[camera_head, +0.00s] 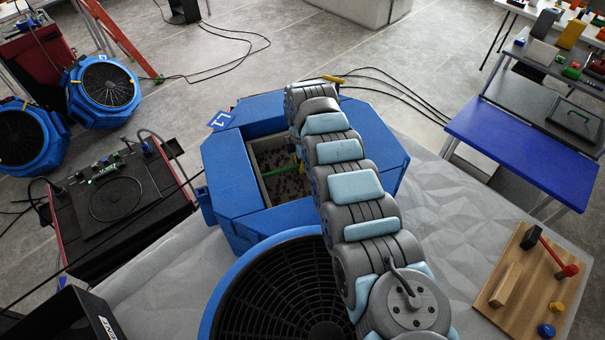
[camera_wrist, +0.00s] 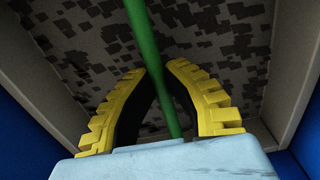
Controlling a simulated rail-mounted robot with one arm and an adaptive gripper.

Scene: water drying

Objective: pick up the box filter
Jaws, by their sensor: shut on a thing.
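The box filter (camera_head: 268,188) is a grey, dark-speckled panel in the square opening of the blue octagonal housing (camera_head: 225,165). A green bar (camera_head: 277,173) runs across it like a handle. In the wrist view the speckled filter (camera_wrist: 83,45) fills the background, and the green bar (camera_wrist: 146,40) passes between the yellow fingers of my gripper (camera_wrist: 157,75). The gripper is shut on this bar. In the head view my arm covers the right part of the opening and hides most of the gripper. I cannot tell whether the filter is raised from its seat.
A blue-rimmed round fan grille (camera_head: 280,295) is in front of the housing. Blue fans (camera_head: 105,85) and a black-topped unit (camera_head: 118,200) stand at left. A wooden board with a hammer (camera_head: 525,285) lies at right, below a blue table (camera_head: 525,150). Cables cross the floor.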

